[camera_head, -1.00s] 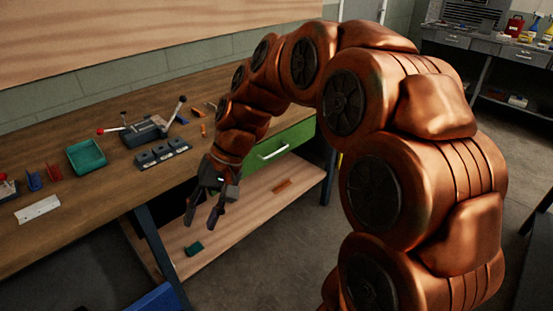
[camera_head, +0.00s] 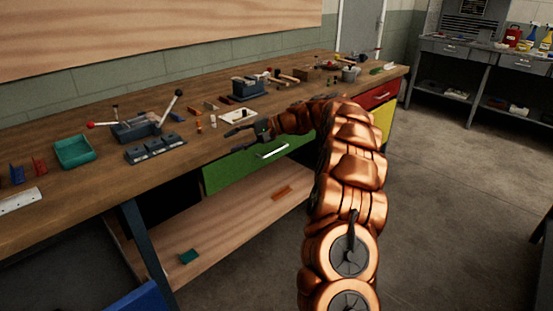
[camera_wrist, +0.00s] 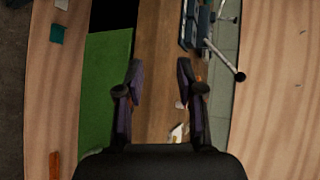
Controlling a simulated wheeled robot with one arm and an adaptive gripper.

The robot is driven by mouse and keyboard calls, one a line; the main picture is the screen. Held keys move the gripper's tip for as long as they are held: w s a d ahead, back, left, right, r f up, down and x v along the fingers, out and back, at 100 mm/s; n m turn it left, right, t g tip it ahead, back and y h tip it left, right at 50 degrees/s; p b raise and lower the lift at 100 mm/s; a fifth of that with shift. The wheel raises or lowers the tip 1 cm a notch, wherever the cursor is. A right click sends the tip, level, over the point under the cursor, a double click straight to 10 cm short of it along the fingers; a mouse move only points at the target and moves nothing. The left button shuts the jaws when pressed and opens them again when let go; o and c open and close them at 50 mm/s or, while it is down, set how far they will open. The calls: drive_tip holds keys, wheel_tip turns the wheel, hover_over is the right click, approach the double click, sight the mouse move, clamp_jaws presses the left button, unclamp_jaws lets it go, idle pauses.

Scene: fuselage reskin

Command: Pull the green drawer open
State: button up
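The green drawer (camera_head: 230,173) sits under the front edge of the wooden workbench, and its front looks about flush with the bench. Its pale bar handle (camera_head: 272,150) runs along the front. My gripper (camera_head: 231,141) is open and empty, pointing left, near the bench edge and a little above and left of the handle. In the wrist view, the two dark fingers (camera_wrist: 161,78) are apart with bench top between them. The green drawer front (camera_wrist: 105,90) lies left of the fingers there, and I cannot see its handle. My arm hides the drawer's right end in the head view.
The workbench top (camera_head: 75,205) carries a teal tray (camera_head: 74,151), a lever device (camera_head: 140,127) and small loose parts. A lower shelf (camera_head: 225,225) runs beneath the drawer. Red (camera_head: 378,95) and yellow (camera_head: 383,120) fronts are to the right. The floor in front is open.

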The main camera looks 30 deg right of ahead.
drive_tip(key=w+d+f+m+t+b, duration=0.25)
drive_tip(key=d+f, duration=0.35)
drive_tip(key=d, duration=0.5)
drive_tip(key=t+h+b, duration=0.2)
drive_tip(key=t+b, duration=0.1)
approach(276, 152)
drive_tip(key=w, duration=0.2)
drive_tip(key=shift+m, duration=0.25)
drive_tip(key=shift+f+x, duration=0.15)
drive_tip(key=shift+x, duration=2.05)
drive_tip(key=shift+f+x, duration=0.1)
drive_tip(key=shift+x, duration=2.1)
drive_tip(key=shift+s+a, duration=0.15)
drive_tip(key=shift+s, duration=0.05)
drive_tip(key=shift+c, duration=0.2)
clamp_jaws()
